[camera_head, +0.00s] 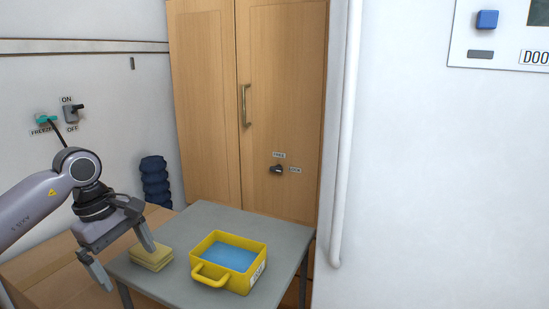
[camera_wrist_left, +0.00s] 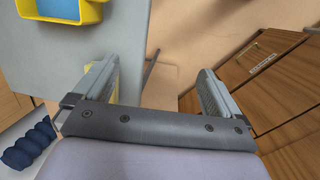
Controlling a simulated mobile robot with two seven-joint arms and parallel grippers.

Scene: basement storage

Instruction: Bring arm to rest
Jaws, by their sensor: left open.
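My left arm comes in from the left in the head view. Its gripper (camera_head: 128,262) is open, with its two fingers spread apart and pointing down. It hangs at the left edge of the grey table (camera_head: 215,220), beside the yellow stack of cloths or sponges (camera_head: 151,258), and holds nothing. In the left wrist view the open fingers (camera_wrist_left: 160,85) have an empty gap between them. Part of a yellow thing shows behind the left finger there. My right gripper is not in view.
A yellow tray (camera_head: 205,277) with a handle and a blue inside stands on the table. A wooden cabinet (camera_head: 205,100) with a lock knob (camera_head: 277,169) is behind it. A dark blue ribbed object (camera_head: 155,180) stands near the wall. A white pipe (camera_head: 345,130) runs down at the right.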

